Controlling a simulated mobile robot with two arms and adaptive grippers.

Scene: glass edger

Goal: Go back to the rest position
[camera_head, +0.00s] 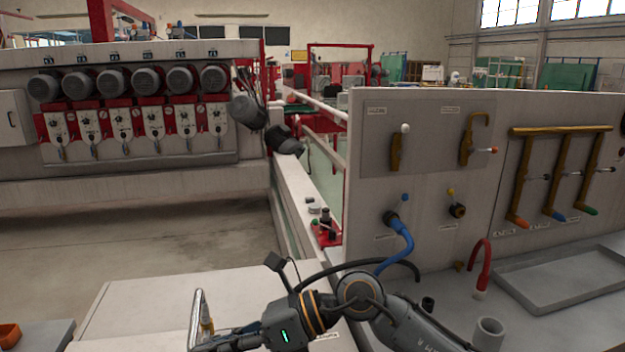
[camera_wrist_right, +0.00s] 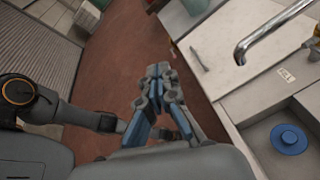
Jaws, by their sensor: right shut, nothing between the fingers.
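My right gripper (camera_wrist_right: 160,72) is in the middle of the right wrist view. Its fingers are together with nothing between them. It hangs over reddish-brown floor, to the left of a pale counter (camera_wrist_right: 235,75), and touches nothing that I can see. In the head view my right arm reaches in from the bottom right, bent across the front of the bench, with its wrist pointing left. The fingers cannot be made out clearly there. My left gripper is in neither view.
The counter carries a metal tap (camera_wrist_right: 268,28) and a basin with a blue round piece (camera_wrist_right: 289,138). In the head view a grey panel (camera_head: 430,205) with levers and a blue hose (camera_head: 398,245) stands close behind the arm. A grey tray (camera_head: 570,285) is at right. Open floor (camera_head: 140,235) lies left.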

